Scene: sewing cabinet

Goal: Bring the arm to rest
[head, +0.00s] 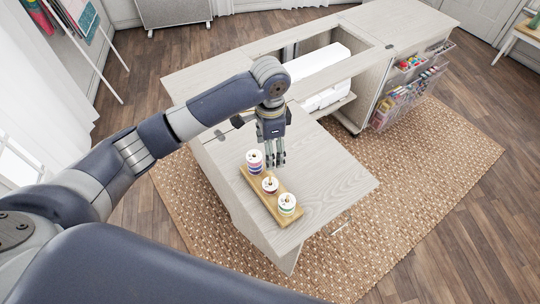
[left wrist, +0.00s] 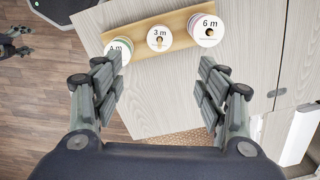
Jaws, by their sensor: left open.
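My left gripper (head: 275,158) points down over the pale wood cabinet leaf (head: 335,176), open and empty. In the left wrist view its fingers (left wrist: 161,95) are wide apart with bare leaf between them. A wooden rack (head: 262,199) with three labelled spools lies beside it, apart from the fingers. The 6 m spool (left wrist: 206,30) is the purple-rimmed one (head: 254,161) at the far end. The 3 m spool (left wrist: 160,38) is in the middle, and it also shows in the head view (head: 270,185). The green-rimmed spool (head: 287,204) is at the near end, its label partly hidden by a finger.
The sewing cabinet (head: 215,73) has an open well holding a white machine (head: 318,72). Clear organisers (head: 408,92) with coloured supplies hang on its right side. A woven rug (head: 440,160) lies below. The leaf's right part is clear.

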